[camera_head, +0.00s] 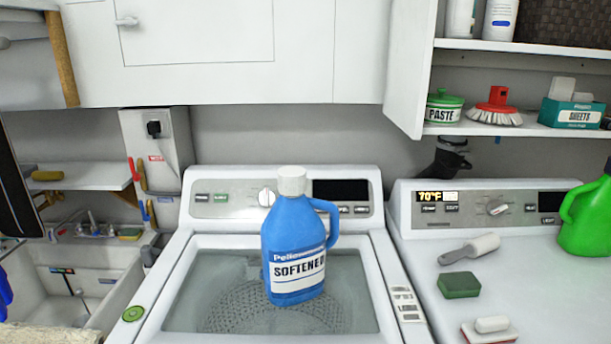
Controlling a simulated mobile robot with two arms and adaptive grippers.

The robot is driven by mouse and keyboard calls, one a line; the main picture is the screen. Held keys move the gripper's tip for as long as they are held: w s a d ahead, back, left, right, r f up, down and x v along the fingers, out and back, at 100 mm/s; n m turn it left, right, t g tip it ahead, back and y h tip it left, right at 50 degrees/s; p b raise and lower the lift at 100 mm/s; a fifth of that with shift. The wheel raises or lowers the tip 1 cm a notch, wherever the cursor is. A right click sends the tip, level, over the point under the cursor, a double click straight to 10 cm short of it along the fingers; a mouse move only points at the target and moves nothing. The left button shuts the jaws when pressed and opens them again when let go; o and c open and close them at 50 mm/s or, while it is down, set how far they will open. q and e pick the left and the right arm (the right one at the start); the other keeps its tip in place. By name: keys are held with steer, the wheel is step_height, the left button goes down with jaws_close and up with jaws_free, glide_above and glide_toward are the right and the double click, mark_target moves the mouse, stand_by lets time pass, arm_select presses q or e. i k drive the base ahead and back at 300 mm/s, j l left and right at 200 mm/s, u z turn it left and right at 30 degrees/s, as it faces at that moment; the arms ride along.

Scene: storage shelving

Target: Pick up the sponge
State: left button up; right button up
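A dark green sponge (459,285) lies flat on the white top of the right-hand machine (425,270). It is right of the blue softener bottle. A second sponge, yellow and green (130,234), sits by the back of the sink at the left. A yellowish object (47,175), perhaps another sponge, lies on the small shelf above the sink. Neither of my grippers can be made out in this view.
A blue softener bottle (294,250) stands on the washer's glass lid (200,290). A grey-handled brush (470,248) lies behind the green sponge, and a white-handled scrubber (489,330) lies in front. A green jug (588,222) stands at right. An open cabinet door (408,65) hangs above.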

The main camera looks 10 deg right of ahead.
mark_target(460, 284)
steer(key=z, duration=1.55)
steer(key=i+l+u, duration=0.2)
steer(key=l, duration=0.15)
steer(key=i+l+u, duration=0.2)
steer(key=l, duration=0.15)
steer(key=l+u, duration=0.2)
steer(key=l, duration=0.15)
steer(key=l+u, duration=0.2)
steer(key=l, duration=0.2)
steer(key=i, duration=0.05)
